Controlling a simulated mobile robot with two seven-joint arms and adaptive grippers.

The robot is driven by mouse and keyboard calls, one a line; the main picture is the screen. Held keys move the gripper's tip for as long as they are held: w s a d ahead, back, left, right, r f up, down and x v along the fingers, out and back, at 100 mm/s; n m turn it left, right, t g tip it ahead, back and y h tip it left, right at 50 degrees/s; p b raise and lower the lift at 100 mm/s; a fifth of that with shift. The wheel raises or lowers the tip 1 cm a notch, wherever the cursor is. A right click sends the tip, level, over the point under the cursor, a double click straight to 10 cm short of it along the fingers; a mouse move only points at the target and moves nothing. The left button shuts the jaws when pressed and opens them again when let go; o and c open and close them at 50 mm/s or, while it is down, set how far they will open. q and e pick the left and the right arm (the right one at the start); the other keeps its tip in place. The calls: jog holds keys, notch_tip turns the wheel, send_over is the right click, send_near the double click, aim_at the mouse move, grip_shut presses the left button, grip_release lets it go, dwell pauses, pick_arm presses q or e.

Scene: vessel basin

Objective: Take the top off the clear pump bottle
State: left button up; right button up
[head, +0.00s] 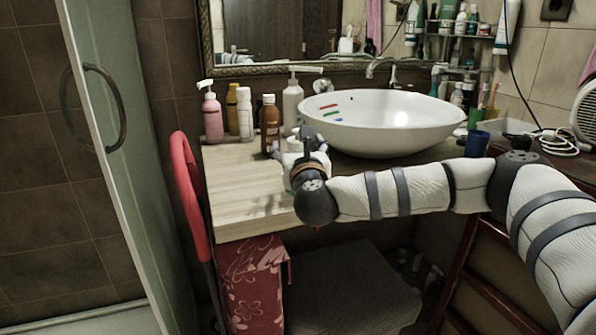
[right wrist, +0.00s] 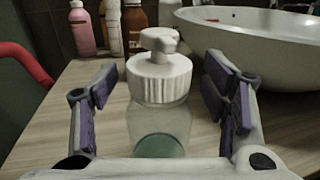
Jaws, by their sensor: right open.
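The clear pump bottle (right wrist: 160,122) stands upright on the wooden counter in the right wrist view. Its white ribbed top (right wrist: 158,78) with a short nozzle is on it. A little greenish liquid shows low in the body. My right gripper (right wrist: 161,72) is open, with one finger on each side of the bottle and a visible gap to the white top on both sides. In the head view my right gripper (head: 304,150) is over the counter in front of the basin, and my wrist mostly hides the bottle. My left gripper is not in view.
A white basin (head: 385,124) stands close behind and right of my right gripper. A pink pump bottle (head: 212,118), a brown bottle (head: 270,124) and a white pump bottle (head: 292,100) stand behind. A blue cup (head: 477,144) is right. The counter's left front (head: 245,195) is clear.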

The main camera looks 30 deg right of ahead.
jog(key=shift+a, duration=0.1)
jog(key=c, duration=1.6)
jog(key=shift+r, duration=0.1)
jog(key=shift+r, duration=0.4)
jog(key=r, duration=0.3)
jog(key=shift+s+r+p, duration=0.2)
jog(key=shift+s+p, duration=0.1)
jog(key=s+a+r+p, duration=0.2)
jog(key=s+r, duration=0.6)
jog(key=s, duration=0.5)
jog(key=shift+s+a+r, duration=0.2)
jog(key=shift+r, duration=0.2)
jog(key=o, duration=0.7)
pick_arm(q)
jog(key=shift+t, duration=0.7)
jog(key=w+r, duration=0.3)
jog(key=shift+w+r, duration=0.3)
pick_arm(e)
grip_shut()
